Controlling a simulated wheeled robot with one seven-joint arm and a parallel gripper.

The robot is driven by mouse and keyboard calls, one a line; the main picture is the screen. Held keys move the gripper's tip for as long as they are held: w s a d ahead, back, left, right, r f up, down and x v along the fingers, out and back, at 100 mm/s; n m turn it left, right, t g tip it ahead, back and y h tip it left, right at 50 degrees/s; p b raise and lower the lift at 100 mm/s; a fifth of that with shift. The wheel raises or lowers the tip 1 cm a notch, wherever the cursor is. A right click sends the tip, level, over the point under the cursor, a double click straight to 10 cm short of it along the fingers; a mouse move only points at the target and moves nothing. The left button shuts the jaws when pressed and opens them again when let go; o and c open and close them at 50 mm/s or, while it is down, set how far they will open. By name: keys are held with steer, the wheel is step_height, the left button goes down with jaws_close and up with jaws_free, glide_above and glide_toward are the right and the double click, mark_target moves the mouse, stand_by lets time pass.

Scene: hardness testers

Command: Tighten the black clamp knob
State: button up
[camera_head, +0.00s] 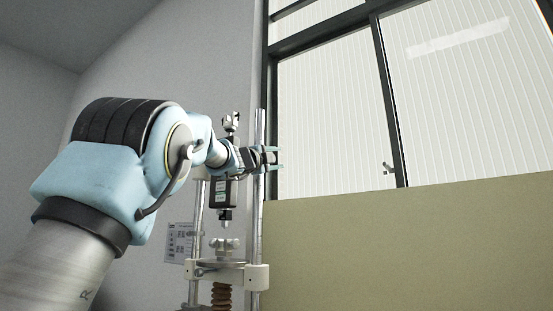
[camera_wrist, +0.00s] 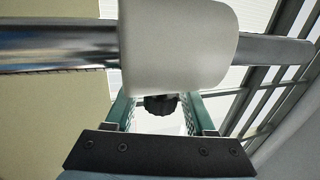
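The black clamp knob (camera_wrist: 161,105) sticks out of a white clamp block (camera_wrist: 178,45) on a chrome column (camera_wrist: 60,45) in the wrist view. My gripper (camera_wrist: 157,112) has its two teal fingers apart, one on each side of the knob, with a visible gap on both sides. The white block covers the fingertips' far ends, so I cannot tell how deep they reach. In the head view my gripper (camera_head: 281,158) is beside the right column (camera_head: 259,130) of the tester, with its fingers apart. The knob cannot be made out there.
The tester's black measuring head (camera_head: 223,192) hangs between two columns, close below my wrist. Under it is a round plate (camera_head: 221,263) with a small fixture. A beige panel (camera_head: 410,245) and windows (camera_head: 330,110) are to the right. A paper sheet (camera_head: 180,242) hangs behind.

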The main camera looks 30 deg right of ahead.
steer(key=shift+o, duration=0.8)
steer(key=b+v, duration=0.5)
steer(key=v, duration=0.6)
steer(key=shift+d, duration=0.1)
